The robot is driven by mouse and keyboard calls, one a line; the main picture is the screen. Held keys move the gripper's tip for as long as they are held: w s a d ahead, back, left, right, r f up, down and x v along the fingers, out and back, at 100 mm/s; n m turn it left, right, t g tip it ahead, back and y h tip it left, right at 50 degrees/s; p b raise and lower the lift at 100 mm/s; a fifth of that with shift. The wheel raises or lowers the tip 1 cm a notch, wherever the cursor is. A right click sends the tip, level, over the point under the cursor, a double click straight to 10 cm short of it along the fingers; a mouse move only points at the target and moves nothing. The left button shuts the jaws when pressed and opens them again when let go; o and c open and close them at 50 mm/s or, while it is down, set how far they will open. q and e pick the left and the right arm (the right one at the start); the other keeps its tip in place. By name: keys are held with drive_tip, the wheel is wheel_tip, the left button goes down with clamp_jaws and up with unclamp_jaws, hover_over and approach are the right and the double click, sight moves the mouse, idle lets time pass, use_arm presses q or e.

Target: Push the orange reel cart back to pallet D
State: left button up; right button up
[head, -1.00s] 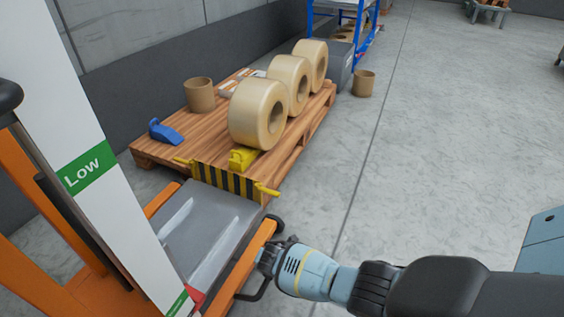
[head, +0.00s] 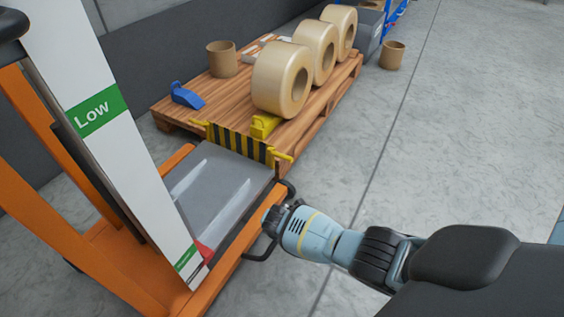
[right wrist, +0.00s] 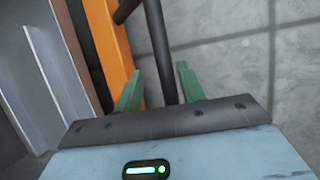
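The orange reel cart (head: 232,285) stands at the left in the head view, with a grey deck (head: 215,190) and a tall white panel marked "Low" (head: 150,175). Its deck's far end, with a black-and-yellow striped plate (head: 238,143), is at the near end of a wooden pallet (head: 322,105). No pallet letter is readable. My right gripper (head: 268,218) is at the black bar on the cart's right side. In the right wrist view, the green fingers (right wrist: 158,88) stand apart, with the black bar (right wrist: 160,50) between them. My left gripper is out of view.
Several cream reels (head: 282,78), a brown core (head: 221,60) and a blue tool (head: 186,95) sit on the pallet. Another brown core (head: 392,56) stands on the floor beyond. A wall runs behind the pallet. Grey floor to the right is open.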

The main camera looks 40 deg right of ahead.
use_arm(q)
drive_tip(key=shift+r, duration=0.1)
use_arm(e)
drive_tip(key=shift+s+r, duration=0.1)
drive_tip(key=p+v, duration=0.5)
drive_tip(key=v, duration=0.1)
drive_tip(key=shift+r, duration=0.2)
use_arm(q)
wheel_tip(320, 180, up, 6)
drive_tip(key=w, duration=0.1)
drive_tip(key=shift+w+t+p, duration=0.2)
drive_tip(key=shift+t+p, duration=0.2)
drive_tip(key=shift+p, duration=0.05)
use_arm(e)
drive_tip(key=shift+s+a+r, duration=0.2)
drive_tip(key=shift+r, duration=0.35)
